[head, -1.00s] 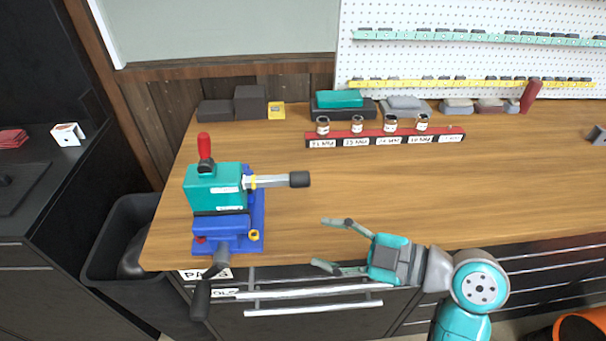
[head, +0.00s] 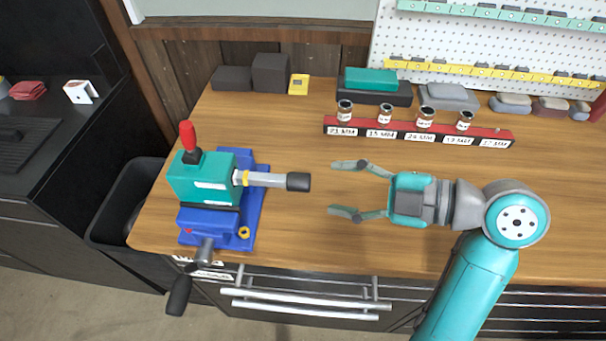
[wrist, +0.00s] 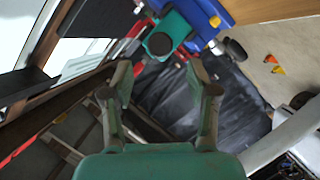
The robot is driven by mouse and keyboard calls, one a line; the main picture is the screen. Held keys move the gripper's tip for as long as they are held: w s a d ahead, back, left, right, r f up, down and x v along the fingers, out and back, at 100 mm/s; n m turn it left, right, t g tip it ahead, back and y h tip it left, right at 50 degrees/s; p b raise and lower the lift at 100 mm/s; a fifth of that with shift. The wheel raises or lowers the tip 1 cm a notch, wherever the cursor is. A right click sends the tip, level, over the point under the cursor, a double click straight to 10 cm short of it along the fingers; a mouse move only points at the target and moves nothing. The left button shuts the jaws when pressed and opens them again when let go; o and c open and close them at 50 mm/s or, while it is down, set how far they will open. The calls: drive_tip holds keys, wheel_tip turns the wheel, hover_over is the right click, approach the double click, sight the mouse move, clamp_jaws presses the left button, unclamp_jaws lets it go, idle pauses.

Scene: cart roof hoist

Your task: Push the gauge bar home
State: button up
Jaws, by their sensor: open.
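The gauge bar (head: 268,180) is a light grey bar with a dark end cap. It sticks out to the right from a teal block (head: 203,178) with a yellow ring at the joint. The block sits in a blue vise (head: 213,222) at the table's left end, with a red-handled lever (head: 187,138) on top. My gripper (head: 346,188) is open and empty to the right of the dark cap, apart from it, fingers pointing left. In the wrist view my gripper (wrist: 160,78) faces the dark cap (wrist: 159,44) and the teal block (wrist: 176,30).
A red rack (head: 420,132) with several labelled jars lies behind my gripper. Dark, teal and grey blocks line the table's back edge. The vise's dark crank handle (head: 179,295) hangs over the front edge. The wooden table (head: 305,235) is clear around my gripper.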

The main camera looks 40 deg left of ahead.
sight(299, 183)
drive_tip(key=x, duration=0.8)
drive_tip(key=shift+a, duration=0.1)
clamp_jaws()
